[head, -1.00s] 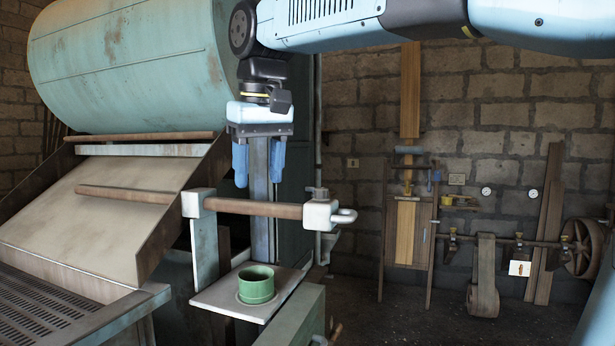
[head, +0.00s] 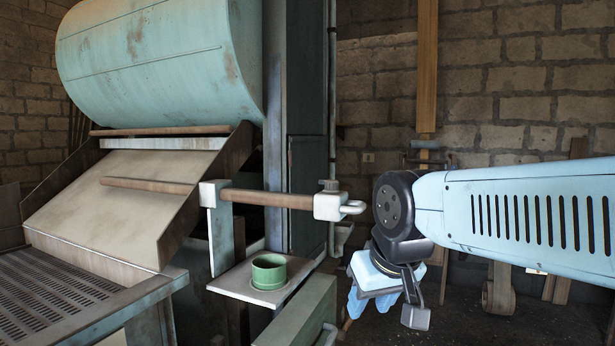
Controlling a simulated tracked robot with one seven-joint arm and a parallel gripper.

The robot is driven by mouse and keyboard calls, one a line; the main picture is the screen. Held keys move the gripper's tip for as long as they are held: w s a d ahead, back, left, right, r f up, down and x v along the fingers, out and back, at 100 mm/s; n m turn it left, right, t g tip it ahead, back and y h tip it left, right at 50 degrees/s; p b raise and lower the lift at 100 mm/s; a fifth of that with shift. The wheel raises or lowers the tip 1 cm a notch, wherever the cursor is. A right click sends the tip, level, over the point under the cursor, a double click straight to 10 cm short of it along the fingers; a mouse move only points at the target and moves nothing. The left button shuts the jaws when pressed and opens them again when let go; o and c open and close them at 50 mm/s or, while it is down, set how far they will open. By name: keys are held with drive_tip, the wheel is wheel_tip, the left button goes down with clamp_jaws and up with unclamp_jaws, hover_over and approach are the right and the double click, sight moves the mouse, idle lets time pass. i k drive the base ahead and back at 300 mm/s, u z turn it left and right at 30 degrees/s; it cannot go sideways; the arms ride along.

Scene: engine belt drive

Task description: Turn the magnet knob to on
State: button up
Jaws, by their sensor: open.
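No knob with readable magnet or on/off marks can be made out. A small grey knob-like cap (head: 329,185) sits on top of a pale block (head: 328,206) at the right end of a brown rod. I cannot tell whether this is the magnet knob. My gripper (head: 368,302) has blue fingers and points down, to the right of and below that block, apart from it. It is open, and no object shows between its fingers.
A large light-blue drum (head: 160,65) stands at the left above a sloped chute (head: 125,205). A green cup (head: 268,272) sits on a small pale shelf (head: 240,290). A wooden post (head: 427,65) stands against the block wall behind. Dark floor shows below my gripper.

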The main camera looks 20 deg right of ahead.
sight(332, 186)
drive_tip(key=z, duration=0.7)
drive_tip(key=i, duration=0.1)
drive_tip(key=u, duration=2.95)
drive_tip(key=k, duration=0.65)
drive_tip(key=z, duration=4.7)
drive_tip(key=k, duration=0.1)
drive_tip(key=u, duration=1.85)
